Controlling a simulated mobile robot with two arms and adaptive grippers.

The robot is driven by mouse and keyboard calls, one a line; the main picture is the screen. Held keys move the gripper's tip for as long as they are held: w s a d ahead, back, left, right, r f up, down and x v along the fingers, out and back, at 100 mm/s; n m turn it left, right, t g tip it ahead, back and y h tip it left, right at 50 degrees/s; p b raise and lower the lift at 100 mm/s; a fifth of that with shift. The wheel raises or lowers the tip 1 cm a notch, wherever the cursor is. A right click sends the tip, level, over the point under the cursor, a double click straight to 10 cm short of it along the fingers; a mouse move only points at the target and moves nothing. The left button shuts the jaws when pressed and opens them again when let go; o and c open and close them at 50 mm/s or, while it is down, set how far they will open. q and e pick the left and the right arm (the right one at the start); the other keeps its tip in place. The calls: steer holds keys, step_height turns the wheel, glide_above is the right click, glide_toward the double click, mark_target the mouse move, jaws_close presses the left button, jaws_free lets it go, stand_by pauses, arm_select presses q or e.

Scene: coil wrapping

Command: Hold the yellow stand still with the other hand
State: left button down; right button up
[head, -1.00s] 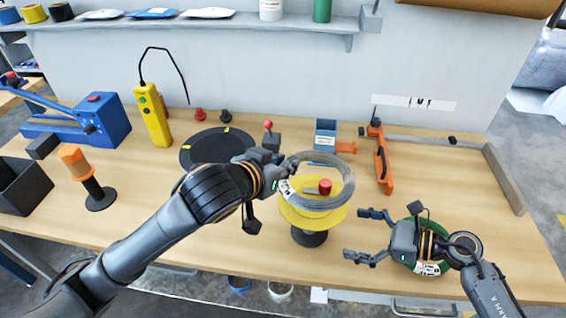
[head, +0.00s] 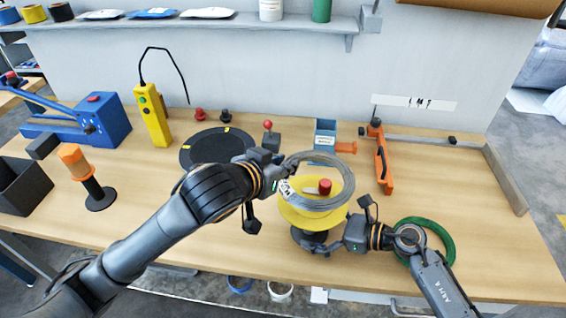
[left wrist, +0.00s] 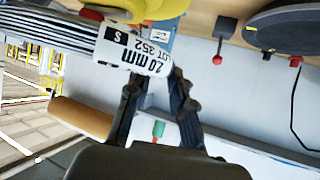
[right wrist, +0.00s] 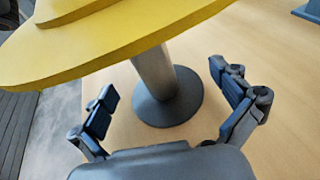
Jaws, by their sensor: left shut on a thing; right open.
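The yellow stand (head: 290,217) has a round yellow plate, a grey post and a dark round base, with a red knob (head: 325,186) on top. A grey wire coil (head: 348,190) is tilted over the plate, around the knob. My left gripper (head: 284,170) is shut on the coil's left side, by its white label, which shows in the left wrist view (left wrist: 135,52). My right gripper (head: 324,240) is open, low at the stand's front right. In the right wrist view its fingers (right wrist: 166,95) are apart, one on each side of the post (right wrist: 155,72), below the plate.
A green coil (head: 447,243) lies on the table, partly under my right arm. An orange tool (head: 383,162), a blue box (head: 325,132) and a red-knobbed lever (head: 269,136) stand behind the stand. A black disc (head: 200,150) lies to the left. The table's right side is mostly clear.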

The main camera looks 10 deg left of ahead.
steer(key=c, duration=1.8)
